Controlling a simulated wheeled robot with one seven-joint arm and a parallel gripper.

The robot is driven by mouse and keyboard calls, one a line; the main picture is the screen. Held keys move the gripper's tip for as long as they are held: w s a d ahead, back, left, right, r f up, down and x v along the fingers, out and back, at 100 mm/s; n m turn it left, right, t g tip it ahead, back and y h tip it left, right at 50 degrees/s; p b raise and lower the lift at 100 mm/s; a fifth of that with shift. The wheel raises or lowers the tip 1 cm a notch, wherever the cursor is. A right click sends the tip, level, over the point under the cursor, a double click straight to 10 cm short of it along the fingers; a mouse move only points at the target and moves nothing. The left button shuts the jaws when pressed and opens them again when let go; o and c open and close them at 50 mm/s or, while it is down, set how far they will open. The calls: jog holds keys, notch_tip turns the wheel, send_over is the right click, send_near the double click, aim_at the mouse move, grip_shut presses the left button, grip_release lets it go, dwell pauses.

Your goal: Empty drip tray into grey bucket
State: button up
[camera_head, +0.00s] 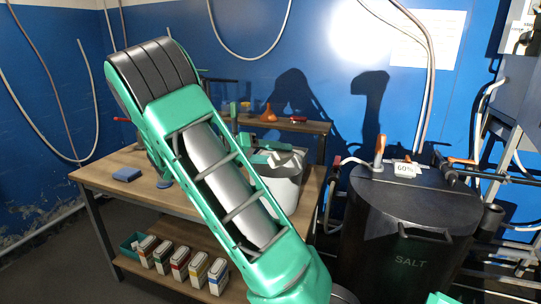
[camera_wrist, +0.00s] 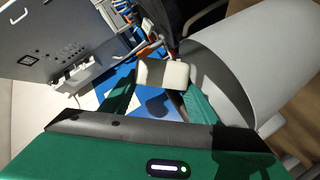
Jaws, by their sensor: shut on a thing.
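The grey bucket (camera_head: 283,190) stands on the wooden bench in the head view, partly hidden behind my arm. In the wrist view its large pale grey wall (camera_wrist: 250,65) fills the right side. My gripper (camera_wrist: 162,78) has its green fingers shut on a cream block-like piece, which looks like part of the drip tray (camera_wrist: 163,73); the rest of the tray is not clear. In the head view my gripper (camera_head: 268,154) is at the bucket's top. I cannot tell the tray's tilt or contents.
The bench (camera_head: 110,178) also holds a blue sponge-like block (camera_head: 127,174). A raised shelf with an orange funnel (camera_head: 268,113) is behind. A large black salt bin (camera_head: 405,225) stands to the right. Several small cartons (camera_head: 180,262) are on the lower shelf.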

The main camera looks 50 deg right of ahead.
jog(key=shift+s+a+r+m+t, duration=0.1)
jog(key=shift+s+m+t, duration=0.15)
jog(key=shift+m+t, duration=0.25)
jog(key=shift+s+a+m+t, duration=0.1)
jog(key=shift+s+m+t, duration=0.15)
jog(key=shift+m, duration=0.45)
jog(key=m+t, duration=0.1)
jog(key=s+r+m+t, duration=0.1)
jog(key=m, duration=0.1)
jog(key=m+t, duration=0.1)
jog(key=shift+s+r+m, duration=0.2)
jog(key=shift+r+m, duration=0.05)
jog(key=shift+m, duration=0.05)
